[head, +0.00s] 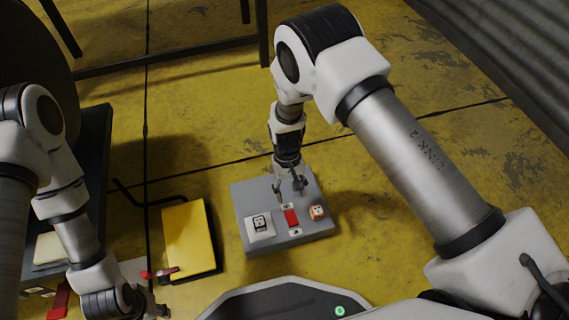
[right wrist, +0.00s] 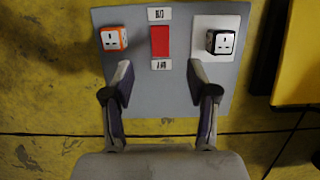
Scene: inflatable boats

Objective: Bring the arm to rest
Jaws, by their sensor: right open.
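My right arm reaches in from the right in the head view. Its right gripper (head: 288,190) is open and empty, pointing down above a grey panel (head: 257,194). In the right wrist view the two fingers of the right gripper (right wrist: 158,75) stand apart on either side of the panel (right wrist: 150,98), below a red switch (right wrist: 160,41). The red switch also shows in the head view (head: 291,217). My left arm hangs at the left; its left gripper (head: 152,306) is at the bottom edge, and its jaws are too unclear to judge.
The panel bears an orange-edged socket (head: 317,212) and a black socket on a white plate (head: 262,225). A dark frame stands behind; yellow floor beyond the panel is clear.

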